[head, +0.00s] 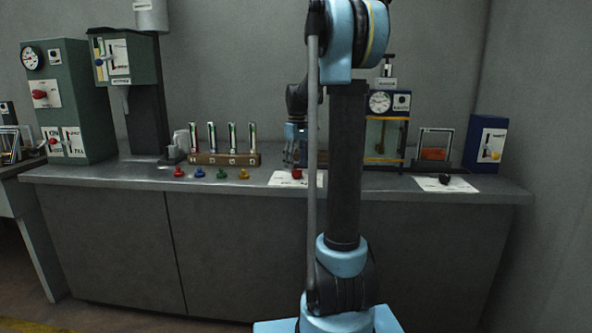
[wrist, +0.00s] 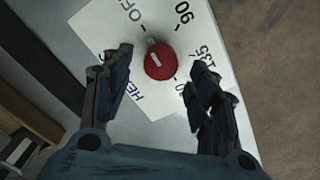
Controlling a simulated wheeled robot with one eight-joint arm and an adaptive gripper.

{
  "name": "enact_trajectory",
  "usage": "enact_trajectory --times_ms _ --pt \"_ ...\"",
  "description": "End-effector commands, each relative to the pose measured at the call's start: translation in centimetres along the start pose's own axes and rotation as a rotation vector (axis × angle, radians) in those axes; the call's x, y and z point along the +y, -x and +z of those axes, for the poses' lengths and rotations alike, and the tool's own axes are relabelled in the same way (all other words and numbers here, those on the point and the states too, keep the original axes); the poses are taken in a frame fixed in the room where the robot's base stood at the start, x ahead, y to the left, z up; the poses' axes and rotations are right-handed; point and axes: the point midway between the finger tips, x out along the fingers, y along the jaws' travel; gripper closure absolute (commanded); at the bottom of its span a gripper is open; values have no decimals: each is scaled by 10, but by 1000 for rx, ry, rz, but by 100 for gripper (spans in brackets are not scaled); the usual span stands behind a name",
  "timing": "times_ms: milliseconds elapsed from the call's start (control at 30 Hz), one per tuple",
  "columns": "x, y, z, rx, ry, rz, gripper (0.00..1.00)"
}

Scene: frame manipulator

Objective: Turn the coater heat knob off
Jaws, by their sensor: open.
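The red round heat knob (wrist: 160,61) sits on a white dial plate (wrist: 108,48) printed with OFF, 90, 135 and a partly hidden word starting "HE". A short white mark on the knob slants toward the upper left; I cannot tell exactly which position it points to. My gripper (wrist: 166,68) is open, with one finger on each side of the knob and clear gaps to both. In the head view the red knob (head: 297,174) and its plate (head: 312,181) lie at the counter's front edge; my gripper (head: 292,146) is above, partly hidden by my arm.
The grey counter (head: 120,173) holds a rack of several tubes (head: 225,159) and several small coloured knobs left of the plate. A gauge-fronted tank unit (head: 386,130), a black knob (head: 444,179) and a blue box (head: 486,140) stand to the right.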

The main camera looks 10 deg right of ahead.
Motion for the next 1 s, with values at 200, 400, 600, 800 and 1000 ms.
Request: enact_trajectory --times_ms 200,400,600,800,1000 --pt "0 42 0 0 0 0 46" --pt "1 72 -1 -1 0 0 46" --pt "1 88 -1 -1 0 0 46" --pt "1 91 -1 -1 0 0 46" --pt "1 91 -1 -1 -1 0 46"
